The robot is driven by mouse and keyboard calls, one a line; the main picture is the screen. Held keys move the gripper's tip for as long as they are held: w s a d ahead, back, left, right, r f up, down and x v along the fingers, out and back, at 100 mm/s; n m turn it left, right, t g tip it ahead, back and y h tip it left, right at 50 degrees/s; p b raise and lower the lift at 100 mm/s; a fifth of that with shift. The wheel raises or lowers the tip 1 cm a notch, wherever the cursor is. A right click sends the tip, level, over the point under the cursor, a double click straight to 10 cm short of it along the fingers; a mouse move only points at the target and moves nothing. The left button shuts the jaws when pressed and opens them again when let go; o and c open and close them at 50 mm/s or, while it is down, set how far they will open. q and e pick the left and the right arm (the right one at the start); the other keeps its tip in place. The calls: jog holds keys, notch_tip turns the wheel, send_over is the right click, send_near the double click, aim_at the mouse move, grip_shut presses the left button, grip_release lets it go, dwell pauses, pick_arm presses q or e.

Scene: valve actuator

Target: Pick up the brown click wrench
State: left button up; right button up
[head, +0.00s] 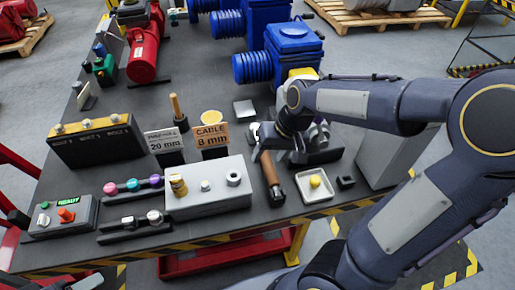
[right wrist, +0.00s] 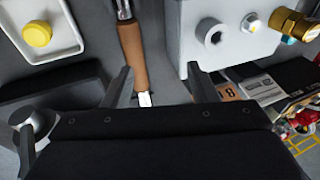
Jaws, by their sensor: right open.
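A grey block with fittings (head: 208,196) stands close left of the wrench. A white tray with a yellow button (head: 316,197) is close on its right. Signs (head: 212,138), a blue valve actuator (head: 290,50) and a black box (head: 95,145) stand farther back or left.

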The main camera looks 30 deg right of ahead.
aim_at(265, 154)
jog(key=w+f+h, duration=0.1)
jog(key=w, duration=0.1)
jog(key=w+d+f+h, duration=0.1)
jog(key=w, duration=0.1)
jog(key=w+d+f+g+h, duration=0.1)
jog(key=w, duration=0.2)
jog(key=shift+f+p, duration=0.1)
jog(key=shift+p, duration=0.25)
jog(key=shift+w+d+f, duration=0.15)
jog(key=shift+f, duration=0.15)
jog(key=f, duration=0.6)
jog(key=shift+w+d+f, duration=0.1)
jog(key=shift+d+f, duration=0.1)
jog(key=shift+d, duration=0.15)
jog(key=shift+w+f, duration=0.1)
jog(key=shift+f, duration=0.35)
grip_shut()
